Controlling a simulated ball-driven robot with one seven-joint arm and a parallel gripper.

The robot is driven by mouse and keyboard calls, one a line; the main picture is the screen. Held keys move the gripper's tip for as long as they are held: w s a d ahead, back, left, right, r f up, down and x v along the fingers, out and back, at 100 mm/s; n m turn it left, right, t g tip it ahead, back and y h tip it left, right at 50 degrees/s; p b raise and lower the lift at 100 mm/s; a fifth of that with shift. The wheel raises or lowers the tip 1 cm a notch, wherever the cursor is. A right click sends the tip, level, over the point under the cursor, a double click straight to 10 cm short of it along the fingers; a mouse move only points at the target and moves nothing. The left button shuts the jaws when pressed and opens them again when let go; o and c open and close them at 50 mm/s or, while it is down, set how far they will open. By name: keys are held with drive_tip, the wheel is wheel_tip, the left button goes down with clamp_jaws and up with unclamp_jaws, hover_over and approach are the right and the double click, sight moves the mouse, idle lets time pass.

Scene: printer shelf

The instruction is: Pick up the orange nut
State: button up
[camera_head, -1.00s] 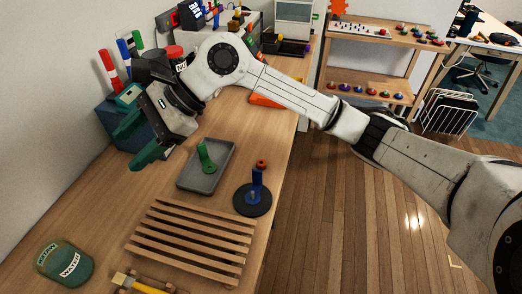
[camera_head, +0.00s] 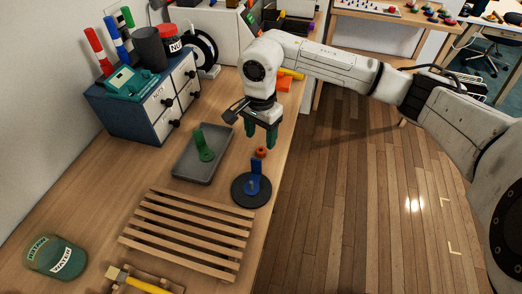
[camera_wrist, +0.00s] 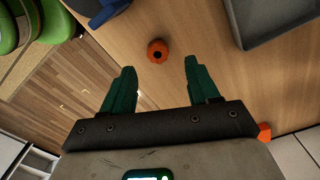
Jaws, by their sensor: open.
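The orange nut (camera_head: 261,152) is small and lies on the wooden bench near its right edge, just behind the blue upright part in the head view. In the wrist view the nut (camera_wrist: 157,51) lies on the bare wood, a little beyond and between the fingertips. My gripper (camera_head: 261,139) points down above and slightly behind the nut. Its two green fingers are spread apart and empty, as the wrist view also shows for the gripper (camera_wrist: 159,66). The fingers do not appear to touch the nut.
The blue upright part (camera_head: 256,170) on a dark round base stands close in front of the nut. A grey tray (camera_head: 181,172) with a green part lies to the left. A slatted wooden rack (camera_head: 185,232) is in front. A blue drawer box (camera_head: 140,116) stands back left.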

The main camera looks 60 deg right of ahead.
sight(260, 148)
drive_tip(key=shift+s+a+f+p, duration=0.15)
drive_tip(key=shift+f+p, duration=0.15)
drive_tip(key=shift+f, duration=1)
drive_tip(key=shift+a+f+p, duration=0.1)
drive_tip(key=shift+f+p, duration=0.2)
drive_tip(key=shift+f, duration=0.95)
drive_tip(key=shift+c, duration=0.3)
drive_tip(key=c, duration=1)
